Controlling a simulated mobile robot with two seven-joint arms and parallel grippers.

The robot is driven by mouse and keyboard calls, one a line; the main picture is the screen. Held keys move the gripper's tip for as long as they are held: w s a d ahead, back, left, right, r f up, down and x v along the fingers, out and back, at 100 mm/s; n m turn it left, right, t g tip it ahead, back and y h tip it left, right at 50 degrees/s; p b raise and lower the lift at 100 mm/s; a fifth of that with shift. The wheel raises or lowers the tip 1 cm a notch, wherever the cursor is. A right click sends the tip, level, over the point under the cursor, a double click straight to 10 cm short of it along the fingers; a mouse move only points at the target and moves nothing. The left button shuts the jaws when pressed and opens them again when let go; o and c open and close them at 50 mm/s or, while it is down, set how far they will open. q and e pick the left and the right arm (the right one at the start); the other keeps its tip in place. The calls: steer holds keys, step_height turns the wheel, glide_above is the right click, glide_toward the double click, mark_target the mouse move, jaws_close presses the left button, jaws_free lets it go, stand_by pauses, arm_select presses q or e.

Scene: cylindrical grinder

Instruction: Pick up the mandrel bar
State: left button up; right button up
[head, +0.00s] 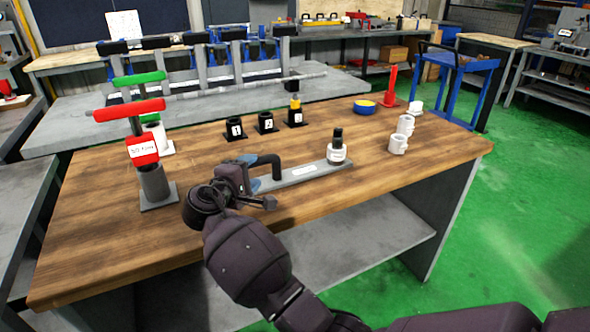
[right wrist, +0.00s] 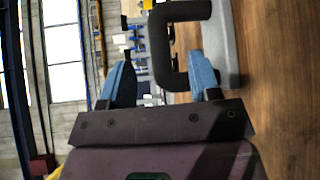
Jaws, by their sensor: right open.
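A flat grey bar with a white label, which I take as the mandrel bar (head: 312,174), lies on the wooden table. A black arched handle (head: 270,162) rises from its left end, and a white-and-black piece (head: 337,150) stands at its right end. My right gripper (head: 254,173) is open at the handle. In the right wrist view, the two blue fingers (right wrist: 160,78) show on either side of part of the black handle (right wrist: 168,45). I cannot tell whether they touch it. The left gripper is not in view.
Black holders (head: 250,126) stand behind on the wooden table (head: 110,235). A red-handled gauge (head: 143,150) stands at left. The table's front left is clear.

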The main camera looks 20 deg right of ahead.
mark_target(262, 161)
steer(key=shift+b+x, duration=0.6)
steer(key=shift+x, duration=2.45)
steer(key=shift+r, duration=0.15)
steer(key=shift+c, duration=0.2)
jaws_close()
steer(key=shift+r, duration=0.1)
